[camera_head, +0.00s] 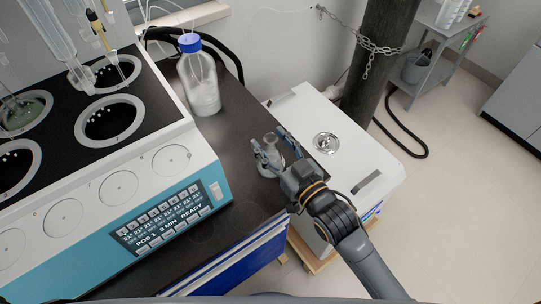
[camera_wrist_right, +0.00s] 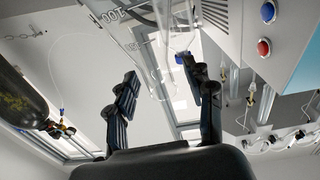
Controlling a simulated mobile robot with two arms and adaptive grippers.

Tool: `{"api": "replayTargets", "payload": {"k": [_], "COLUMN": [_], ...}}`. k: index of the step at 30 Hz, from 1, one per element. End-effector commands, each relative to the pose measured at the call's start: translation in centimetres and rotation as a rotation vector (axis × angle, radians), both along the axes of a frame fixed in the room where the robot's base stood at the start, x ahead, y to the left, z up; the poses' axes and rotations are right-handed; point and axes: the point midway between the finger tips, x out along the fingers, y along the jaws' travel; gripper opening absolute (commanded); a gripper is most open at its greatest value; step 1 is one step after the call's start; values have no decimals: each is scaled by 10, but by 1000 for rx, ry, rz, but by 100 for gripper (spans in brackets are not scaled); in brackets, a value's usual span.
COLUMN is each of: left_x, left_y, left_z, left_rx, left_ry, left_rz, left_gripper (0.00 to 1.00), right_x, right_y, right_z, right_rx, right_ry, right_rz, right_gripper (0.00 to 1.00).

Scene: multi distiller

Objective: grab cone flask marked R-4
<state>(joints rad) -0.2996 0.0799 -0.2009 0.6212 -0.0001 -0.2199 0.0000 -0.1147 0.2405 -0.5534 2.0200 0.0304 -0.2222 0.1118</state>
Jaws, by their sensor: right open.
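A small clear glass conical flask (camera_head: 268,167) stands upright on the dark bench top near its right edge. No R-4 mark is readable on it. My right gripper (camera_head: 268,141) is open, with its fingers on either side of the flask. In the right wrist view the open fingers (camera_wrist_right: 160,72) frame clear graduated glass (camera_wrist_right: 148,42) marked 100, which runs up past the top edge. I cannot tell whether either finger touches the glass. My left gripper is not in view.
A blue-capped bottle (camera_head: 203,87) stands behind on the bench. The distiller (camera_head: 120,190), with round openings and a lit panel, fills the left. A white box unit (camera_head: 318,115) stands right of the bench. A dark gas cylinder (camera_head: 385,50) is chained behind it.

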Motion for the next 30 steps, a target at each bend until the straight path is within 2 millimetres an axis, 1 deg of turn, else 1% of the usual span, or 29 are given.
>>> {"api": "replayTargets", "payload": {"k": [3, 8, 9, 11, 12, 14, 15, 16, 17, 30], "left_x": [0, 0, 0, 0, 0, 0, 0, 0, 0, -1], "left_y": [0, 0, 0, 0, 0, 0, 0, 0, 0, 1], "left_z": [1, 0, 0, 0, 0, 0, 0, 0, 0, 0], "left_rx": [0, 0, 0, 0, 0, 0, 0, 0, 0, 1], "left_ry": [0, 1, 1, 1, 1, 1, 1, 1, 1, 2], "left_rz": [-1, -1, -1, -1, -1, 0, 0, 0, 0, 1], "left_gripper": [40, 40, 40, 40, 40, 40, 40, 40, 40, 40], "right_x": [5, 5, 5, 5, 5, 5, 5, 5, 5, 5], "right_y": [4, 4, 4, 3, 3, 3, 3, 3, 3, 3], "right_z": [0, 0, 0, 0, 0, 0, 0, 0, 0, 1], "right_rx": [0, -1, -1, -1, -1, -1, 0, -1, -1, 1], "right_ry": [0, 1, 1, 1, 1, 1, 0, 1, 1, -2], "right_rz": [0, 0, 0, 0, 0, 0, 0, 0, 0, 0], "right_gripper": [53, 53, 51, 38, 30, 18, 10, 4, 0, 0]}}
